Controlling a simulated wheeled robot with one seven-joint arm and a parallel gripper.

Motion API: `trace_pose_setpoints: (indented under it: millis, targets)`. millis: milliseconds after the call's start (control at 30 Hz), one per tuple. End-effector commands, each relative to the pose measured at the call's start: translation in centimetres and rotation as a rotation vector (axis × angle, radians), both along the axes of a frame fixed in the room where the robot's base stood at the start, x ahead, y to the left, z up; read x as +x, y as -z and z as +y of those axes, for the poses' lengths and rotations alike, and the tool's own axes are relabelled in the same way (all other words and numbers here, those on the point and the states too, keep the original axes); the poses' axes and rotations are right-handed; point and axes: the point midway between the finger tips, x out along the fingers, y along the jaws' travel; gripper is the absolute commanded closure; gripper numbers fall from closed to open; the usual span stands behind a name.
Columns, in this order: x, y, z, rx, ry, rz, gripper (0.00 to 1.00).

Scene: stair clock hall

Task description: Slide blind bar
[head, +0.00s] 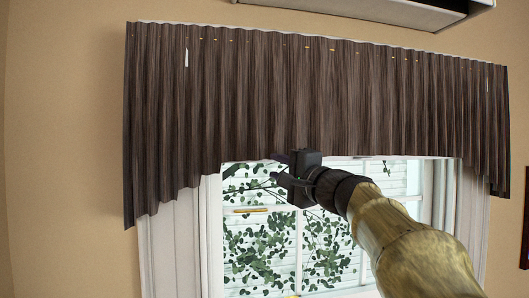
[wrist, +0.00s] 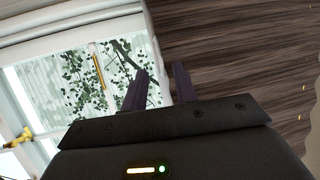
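My gripper (head: 277,168) is at the lower edge of the brown pleated valance (head: 230,95), in front of the window (head: 270,245). Its two dark fingers are apart in the wrist view (wrist: 160,72), with nothing seen between them. A short gold bar (head: 250,211) lies level on the window, left of and below my gripper. A gold bar also shows in the wrist view (wrist: 98,70), left of the fingers and apart from them. I cannot tell for sure which part is the blind bar.
A white box-like fixture (head: 400,8) hangs above the valance. White frame (head: 170,250) borders the window. The tan wall (head: 65,150) is bare at left. A dark-framed thing (head: 525,220) is at the right edge. A yellow handle-like piece (wrist: 18,140) shows at lower left.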

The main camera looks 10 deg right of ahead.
Motion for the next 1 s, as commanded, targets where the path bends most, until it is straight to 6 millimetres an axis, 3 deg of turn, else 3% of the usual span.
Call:
trace_pose_setpoints:
  millis: [300,667,700,833,1000]
  targets:
    - [4.4,-1.1,1.9,0.000,-0.001,0.002,0.71]
    - [5.1,-1.0,2.2,0.000,-0.001,0.000,0.71]
    - [5.1,-1.0,2.2,0.000,-0.001,0.000,0.73]
    - [5.1,-1.0,2.1,0.000,-0.001,0.000,0.99]
    - [5.1,-1.0,2.1,0.000,0.000,0.000,1.00]
